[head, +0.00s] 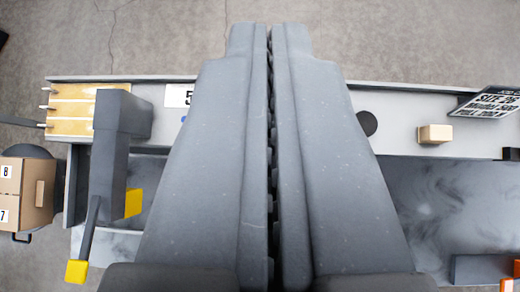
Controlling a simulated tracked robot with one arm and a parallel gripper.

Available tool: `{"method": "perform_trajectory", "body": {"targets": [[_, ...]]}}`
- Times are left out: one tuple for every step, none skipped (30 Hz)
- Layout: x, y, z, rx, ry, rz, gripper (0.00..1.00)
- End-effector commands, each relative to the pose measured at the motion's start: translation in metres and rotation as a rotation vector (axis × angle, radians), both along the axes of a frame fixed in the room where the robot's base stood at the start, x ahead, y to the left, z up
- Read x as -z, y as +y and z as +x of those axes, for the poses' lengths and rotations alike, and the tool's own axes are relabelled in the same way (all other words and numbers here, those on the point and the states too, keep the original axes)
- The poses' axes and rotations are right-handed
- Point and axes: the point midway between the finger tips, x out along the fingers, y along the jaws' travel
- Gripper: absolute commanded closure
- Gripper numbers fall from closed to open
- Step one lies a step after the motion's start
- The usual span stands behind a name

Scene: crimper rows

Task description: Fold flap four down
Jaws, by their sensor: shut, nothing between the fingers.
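My gripper (269,40) fills the middle of the head view, its two long grey fingers pointing away and pressed together with only a thin seam between them. It holds nothing and hides the middle of the grey bench below it. I cannot make out a flap marked four. Whether any flap is up or down cannot be told.
At left, a dark grey upright block (112,150) with yellow ends stands beside a yellow-tan plate (70,105) with pins. A cardboard box (28,190) lies farther left. At right are a small tan block (435,134), a tilted sign (490,103) and a dark marbled surface (440,205).

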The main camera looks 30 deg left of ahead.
Motion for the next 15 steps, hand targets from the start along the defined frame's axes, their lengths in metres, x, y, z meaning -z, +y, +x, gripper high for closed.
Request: {"method": "perform_trajectory", "body": {"targets": [[0.009,0.001,0.011,-0.002,0.030,0.000,1.00],[0.017,0.002,0.017,-0.003,0.048,0.001,1.00],[0.027,0.003,0.025,-0.005,0.073,0.001,1.00],[0.034,0.004,0.030,-0.004,0.089,0.002,1.00],[0.041,0.004,0.035,-0.006,0.106,0.002,1.00],[0.052,0.005,0.042,-0.007,0.129,0.002,1.00],[0.060,0.006,0.047,-0.007,0.147,0.002,1.00],[0.067,0.006,0.052,-0.007,0.163,0.002,1.00],[0.076,0.007,0.058,-0.009,0.185,0.002,1.00],[0.085,0.008,0.062,-0.009,0.204,0.002,1.00],[0.094,0.008,0.066,-0.009,0.223,0.001,1.00],[0.104,0.009,0.071,-0.010,0.246,0.002,1.00],[0.112,0.010,0.075,-0.011,0.263,0.002,1.00],[0.121,0.010,0.079,-0.011,0.281,0.001,1.00],[0.132,0.011,0.084,-0.012,0.303,0.000,1.00]]}}
